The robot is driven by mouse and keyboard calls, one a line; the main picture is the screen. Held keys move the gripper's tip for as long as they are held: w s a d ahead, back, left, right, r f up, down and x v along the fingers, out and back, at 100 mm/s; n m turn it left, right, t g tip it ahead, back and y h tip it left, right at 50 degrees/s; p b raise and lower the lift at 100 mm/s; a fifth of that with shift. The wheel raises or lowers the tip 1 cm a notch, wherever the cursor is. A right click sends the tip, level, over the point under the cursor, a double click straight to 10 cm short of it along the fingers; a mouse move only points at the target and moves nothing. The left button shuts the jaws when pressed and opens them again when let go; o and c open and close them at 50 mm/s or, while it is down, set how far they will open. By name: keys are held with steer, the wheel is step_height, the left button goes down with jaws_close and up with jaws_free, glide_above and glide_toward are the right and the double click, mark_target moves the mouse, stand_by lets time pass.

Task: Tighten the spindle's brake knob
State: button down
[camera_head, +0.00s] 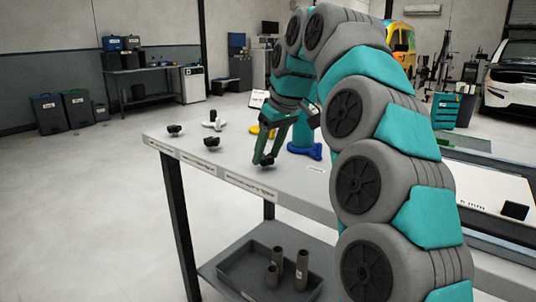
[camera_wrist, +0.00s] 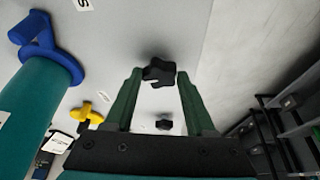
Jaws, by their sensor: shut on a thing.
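My gripper (camera_wrist: 160,74) is shut on a black star-shaped knob (camera_wrist: 158,72), which sits between the two green fingertips. In the head view, my gripper (camera_head: 264,157) is low over the table near its front edge, with the dark knob (camera_head: 268,160) at its tips. I cannot tell if the knob touches the table. A teal roll or column with a blue flanged end (camera_wrist: 68,62) is at the left of the wrist view; its blue foot (camera_head: 305,151) shows behind my gripper in the head view. Which part is the spindle is not clear.
Two other black knobs (camera_head: 175,129) (camera_head: 211,142) lie left on the table (camera_head: 235,155). A white lobed piece (camera_head: 214,121) and a yellow one (camera_head: 262,131) stand behind. A grey tray (camera_head: 235,268) with several tubes is on the lower shelf. My arm hides the table's right part.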

steer(key=m, duration=0.3)
steer(key=shift+s+a+t+h, duration=0.1)
steer(key=shift+t+h, duration=0.3)
steer(key=shift+c, duration=1.2)
jaws_free()
steer(key=shift+r, duration=0.1)
